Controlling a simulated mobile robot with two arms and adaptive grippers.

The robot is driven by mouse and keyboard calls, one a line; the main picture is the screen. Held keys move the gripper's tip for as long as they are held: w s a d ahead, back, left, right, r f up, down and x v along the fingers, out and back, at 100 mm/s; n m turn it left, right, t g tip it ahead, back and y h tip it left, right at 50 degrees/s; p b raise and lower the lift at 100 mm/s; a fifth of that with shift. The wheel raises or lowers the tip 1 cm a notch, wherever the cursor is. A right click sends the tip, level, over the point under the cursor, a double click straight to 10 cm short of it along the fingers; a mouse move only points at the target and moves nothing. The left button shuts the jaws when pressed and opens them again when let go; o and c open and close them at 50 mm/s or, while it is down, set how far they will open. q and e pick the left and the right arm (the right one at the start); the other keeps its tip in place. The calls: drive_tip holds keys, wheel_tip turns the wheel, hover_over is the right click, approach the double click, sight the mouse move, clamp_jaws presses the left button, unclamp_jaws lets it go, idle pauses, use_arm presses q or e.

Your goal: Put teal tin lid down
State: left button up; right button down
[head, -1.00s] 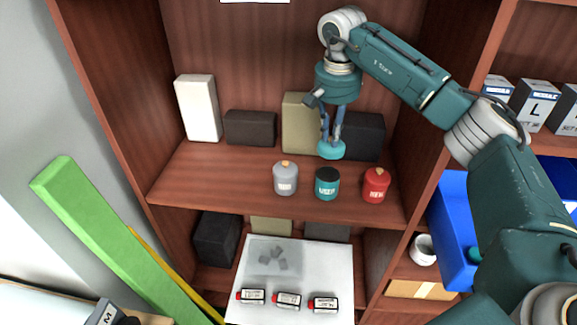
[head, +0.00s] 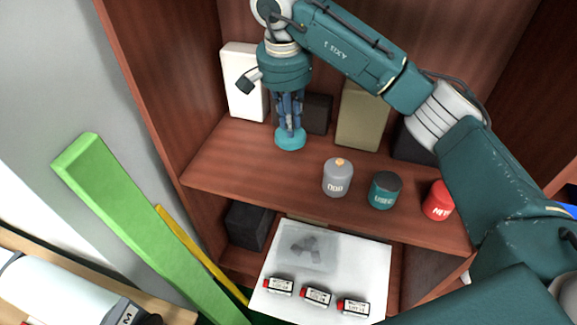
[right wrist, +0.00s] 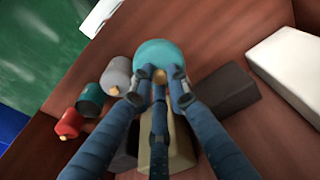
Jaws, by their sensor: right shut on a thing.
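The teal tin lid (head: 290,139) is a round teal disc with a small tan knob, which shows in the right wrist view (right wrist: 160,54). My right gripper (head: 289,122) points down and is shut on the lid's knob. The lid is over the left part of the wooden shelf (head: 240,165); I cannot tell whether it touches the board. The teal tin (head: 385,190) stands to the right with a dark top and no knob. It is between the grey tin (head: 337,178) with its knobbed lid and the red tin (head: 437,201). My left gripper is not in view.
A white box (head: 244,84), a dark box (head: 317,113) and an olive box (head: 362,116) stand behind on the shelf. Below is a white board (head: 375,262) with several small labelled bottles. The shelf's front left is bare.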

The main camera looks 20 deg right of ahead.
wheel_tip(320, 180, down, 11)
drive_tip(key=shift+r+p, duration=0.1)
drive_tip(key=shift+p, duration=0.8)
drive_tip(key=shift+f, duration=0.6)
wheel_tip(320, 180, down, 3)
drive_tip(key=shift+r+p, duration=0.2)
drive_tip(key=shift+p, duration=0.3)
drive_tip(key=shift+f, duration=0.6)
drive_tip(key=c, duration=1.7)
unclamp_jaws()
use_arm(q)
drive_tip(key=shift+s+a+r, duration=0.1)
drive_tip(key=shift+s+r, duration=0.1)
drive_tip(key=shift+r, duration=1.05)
use_arm(e)
drive_tip(key=shift+r, duration=0.1)
